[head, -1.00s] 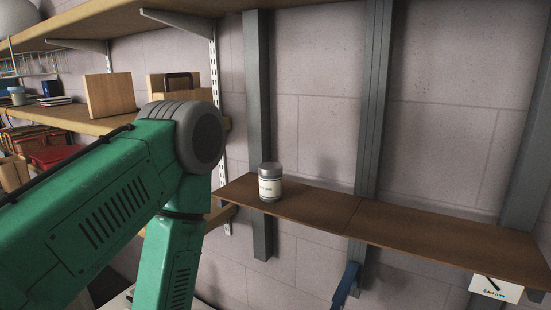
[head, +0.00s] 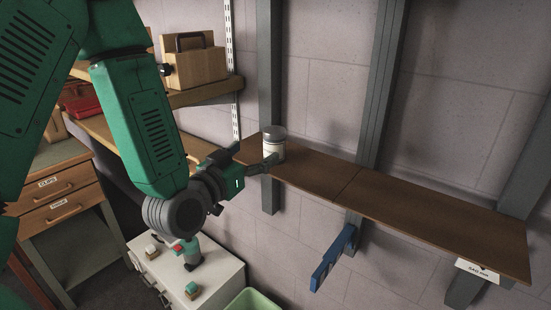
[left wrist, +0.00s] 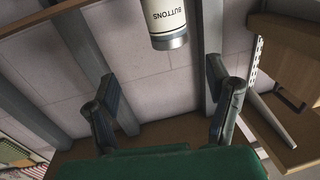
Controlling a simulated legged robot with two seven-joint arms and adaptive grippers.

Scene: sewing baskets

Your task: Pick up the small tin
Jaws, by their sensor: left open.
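The small tin (head: 273,149) is a white cylinder with a grey lid. It stands upright at the left end of the brown wall shelf (head: 420,205). My left gripper (head: 268,163) is at the shelf's left end, close in front of the tin, and overlaps its lower part in the head view. In the left wrist view the tin (left wrist: 166,22) appears upside down with the label BUTTONS, at the top of the picture. There the open left gripper (left wrist: 163,82) has nothing between its fingers, and the tin lies beyond them. My right gripper is not in view.
Wooden shelves with a wooden box (head: 197,67) stand at the left. Below are a drawer unit (head: 52,197), a white cabinet (head: 212,272) and a green bin (head: 252,303). A blue bar (head: 332,258) juts out under the shelf. The shelf right of the tin is clear.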

